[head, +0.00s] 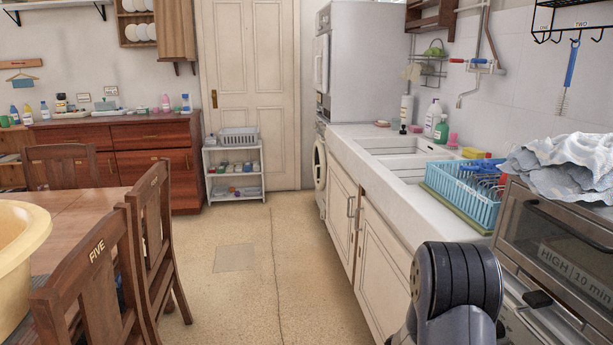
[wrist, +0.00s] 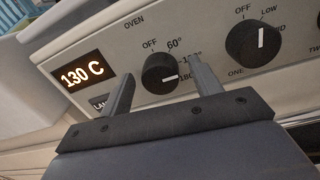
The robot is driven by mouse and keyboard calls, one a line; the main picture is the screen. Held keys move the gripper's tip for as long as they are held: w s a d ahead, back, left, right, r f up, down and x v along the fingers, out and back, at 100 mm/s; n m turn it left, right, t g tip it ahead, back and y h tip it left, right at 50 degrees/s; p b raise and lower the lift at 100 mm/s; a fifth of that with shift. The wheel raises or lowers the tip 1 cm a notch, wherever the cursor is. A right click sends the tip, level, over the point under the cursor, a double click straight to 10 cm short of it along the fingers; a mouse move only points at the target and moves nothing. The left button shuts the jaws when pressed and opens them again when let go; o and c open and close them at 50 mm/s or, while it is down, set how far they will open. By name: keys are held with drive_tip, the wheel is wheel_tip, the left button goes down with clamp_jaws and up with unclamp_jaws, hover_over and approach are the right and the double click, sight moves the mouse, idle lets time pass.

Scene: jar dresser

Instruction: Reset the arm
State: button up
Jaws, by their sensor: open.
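My gripper (wrist: 160,88) shows in the wrist view with its two fingers apart and nothing between them. Its fingers point at a panel with an oven knob (wrist: 160,73), which appears between the fingertips. I cannot tell whether a finger touches the knob or panel. A lit display reading 130 C (wrist: 83,76) is left of the knob. In the head view my arm (head: 455,290) stands at the lower right, in front of the counter; the gripper itself is hidden there.
A toaster oven (head: 560,250) with a cloth (head: 565,155) on top is at the right. A second knob (wrist: 254,43) is right of the first. A blue dish rack (head: 465,190) is on the counter. A chair (head: 90,275) and table are at the left. The floor (head: 240,290) between is clear.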

drive_tip(key=shift+r+n+p, duration=0.15)
drive_tip(key=shift+n+p, duration=1.55)
drive_tip(key=shift+p, duration=0.25)
drive_tip(key=shift+a, duration=0.45)
drive_tip(key=shift+a, duration=0.1)
